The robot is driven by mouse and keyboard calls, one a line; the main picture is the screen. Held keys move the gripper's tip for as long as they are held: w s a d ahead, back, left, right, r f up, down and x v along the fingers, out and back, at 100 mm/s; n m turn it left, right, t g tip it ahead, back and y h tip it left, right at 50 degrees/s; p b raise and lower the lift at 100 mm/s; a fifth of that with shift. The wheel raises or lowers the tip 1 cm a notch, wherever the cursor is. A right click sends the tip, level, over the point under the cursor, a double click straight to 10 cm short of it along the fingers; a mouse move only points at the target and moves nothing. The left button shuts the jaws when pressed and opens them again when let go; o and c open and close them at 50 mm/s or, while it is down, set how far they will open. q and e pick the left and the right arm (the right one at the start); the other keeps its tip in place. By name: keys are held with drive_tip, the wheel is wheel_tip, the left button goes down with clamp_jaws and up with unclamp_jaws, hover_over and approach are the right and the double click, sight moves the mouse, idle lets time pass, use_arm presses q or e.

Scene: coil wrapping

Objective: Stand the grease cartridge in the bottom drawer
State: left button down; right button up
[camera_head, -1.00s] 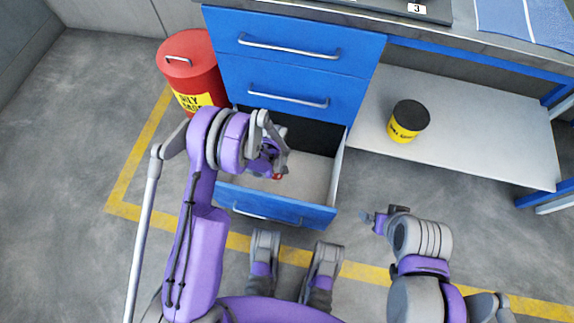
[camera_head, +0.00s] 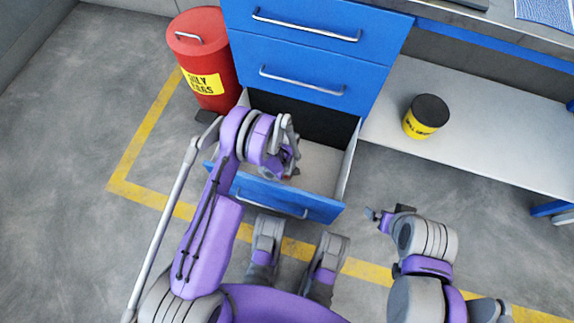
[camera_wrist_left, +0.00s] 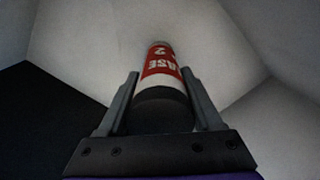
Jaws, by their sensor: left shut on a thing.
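The grease cartridge (camera_wrist_left: 160,66) is red and white with a dark end nearest me in the left wrist view. My left gripper (camera_wrist_left: 160,80) is shut on it, with a finger on either side. In the head view my left gripper (camera_head: 291,168) is over the open bottom drawer (camera_head: 323,160), and the arm hides most of the cartridge. Pale walls and a pale surface surround the cartridge in the wrist view. I cannot tell whether its far end touches the drawer floor. My right gripper (camera_head: 375,215) is right of the drawer, away from it; its jaws are too small to judge.
Two closed blue drawers (camera_head: 300,55) are above the open one. A red oily-rags can (camera_head: 203,60) stands left of the cabinet. A black-and-yellow tub (camera_head: 426,117) sits on the grey shelf (camera_head: 480,140) at right. Yellow floor tape (camera_head: 145,130) runs around the cabinet.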

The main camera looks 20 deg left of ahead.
use_arm(q)
drive_tip(key=shift+f, duration=0.15)
drive_tip(key=shift+c, duration=0.3)
unclamp_jaws()
wheel_tip(320, 180, up, 13)
drive_tip(key=p, duration=0.3)
drive_tip(key=shift+f, duration=0.15)
drive_tip(key=s+a+r+m+t, duration=0.1)
drive_tip(key=s+r+m, duration=0.15)
drive_tip(key=r, duration=0.75)
drive_tip(key=s+a+r+m+t, duration=0.1)
drive_tip(key=s+a+r+m, duration=0.15)
drive_tip(key=r, duration=0.85)
drive_tip(key=s+a+r+m+t, duration=0.1)
drive_tip(key=s+r, duration=0.3)
drive_tip(key=s, duration=0.4)
drive_tip(key=s+r+m+t, duration=0.1)
drive_tip(key=s+r, duration=0.3)
drive_tip(key=s, duration=0.4)
drive_tip(key=shift+a+r+m, duration=0.15)
drive_tip(key=shift+a+m, duration=0.2)
drive_tip(key=shift+m, duration=0.55)
